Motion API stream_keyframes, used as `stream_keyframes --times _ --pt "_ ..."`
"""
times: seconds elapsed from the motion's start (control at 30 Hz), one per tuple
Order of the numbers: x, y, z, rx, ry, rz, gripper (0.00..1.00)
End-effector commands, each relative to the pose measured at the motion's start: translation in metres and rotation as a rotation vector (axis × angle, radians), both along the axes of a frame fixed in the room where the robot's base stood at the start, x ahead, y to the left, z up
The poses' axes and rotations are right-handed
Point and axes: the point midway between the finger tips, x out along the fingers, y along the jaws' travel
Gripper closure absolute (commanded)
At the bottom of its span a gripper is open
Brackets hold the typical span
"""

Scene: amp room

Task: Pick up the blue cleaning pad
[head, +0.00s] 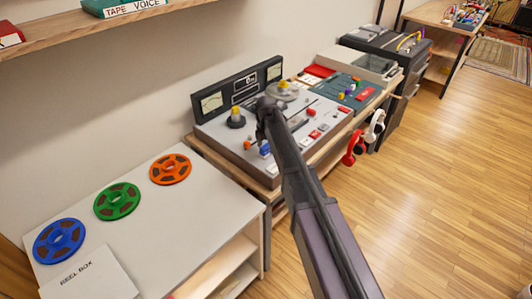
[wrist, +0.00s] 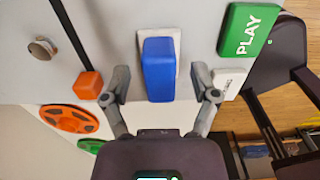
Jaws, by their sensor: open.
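The blue cleaning pad (wrist: 158,70) is a rounded blue block on a small white base on the tape machine's grey top. It also shows in the head view (head: 264,148), small, near the machine's front left, beside my arm. My gripper (wrist: 160,82) is open in the wrist view, with one finger on each side of the pad's lower part. Gaps show between the fingers and the pad, and the height between them is hard to tell. In the head view the fingers cannot be made out clearly at the dark arm's end.
An orange block (wrist: 89,85) sits close by the left finger. A green PLAY button (wrist: 248,32) is to the right, and a metal knob (wrist: 42,48) to the left. Blue, green and orange reels (head: 170,169) lie on the white cabinet. Red headphones (head: 354,148) hang at the front.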

Motion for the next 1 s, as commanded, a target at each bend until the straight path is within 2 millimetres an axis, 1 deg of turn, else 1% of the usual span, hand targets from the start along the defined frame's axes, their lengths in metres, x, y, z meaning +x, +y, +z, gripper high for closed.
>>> stream_keyframes --times 0.47,0.57,0.6,0.67,0.7,0.73,1.0 --pt "0.0 0.0 0.0004 0.0 0.0 0.0 0.23" --pt "-0.0001 -0.0001 0.0004 0.0 0.0 0.0 0.5" --pt "0.0 0.0 0.0004 0.0 0.0 0.0 0.61" --pt "0.0 0.0 0.0004 0.0 0.0 0.0 0.79" --pt "0.0 0.0 0.0004 0.0 0.0 0.0 0.91" --pt "-0.0001 -0.0001 0.0004 0.0 0.0 0.0 1.0" --pt "0.0 0.0 0.0003 0.0 0.0 0.0 1.0"
